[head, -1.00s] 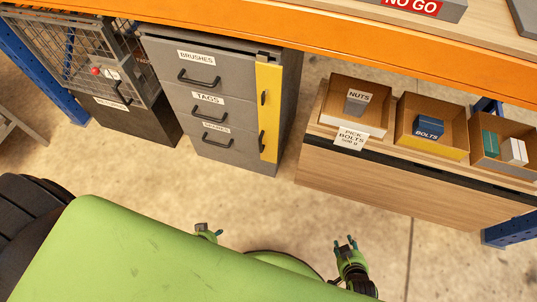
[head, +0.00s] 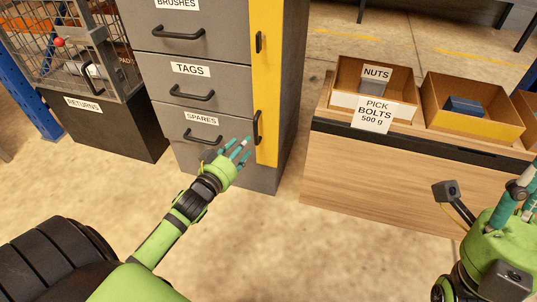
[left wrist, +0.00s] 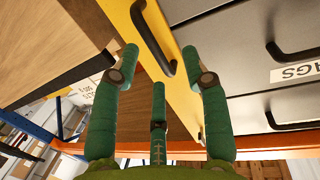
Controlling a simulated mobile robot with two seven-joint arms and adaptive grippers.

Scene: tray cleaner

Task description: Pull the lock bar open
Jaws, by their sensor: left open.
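The lock bar (head: 268,70) is a yellow upright strip down the right side of the grey drawer cabinet's front. It has a black upper handle (head: 258,42) and a black lower handle (head: 257,127). My left gripper (head: 236,148) is open and empty, its teal fingers just left of and below the lower handle. In the left wrist view the yellow bar (left wrist: 185,92) runs between the spread fingers, and a black handle (left wrist: 152,40) lies just ahead of them; I see no grip on it. My right gripper (head: 518,190) is at the right edge, partly cut off; its opening is unclear.
Drawers (head: 200,92) with black handles, labelled TAGS and SPARES, are left of the bar. A wire cage on a dark returns box (head: 110,125) stands further left. A wooden unit (head: 370,170) with open bins is at right. Clear floor lies in front.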

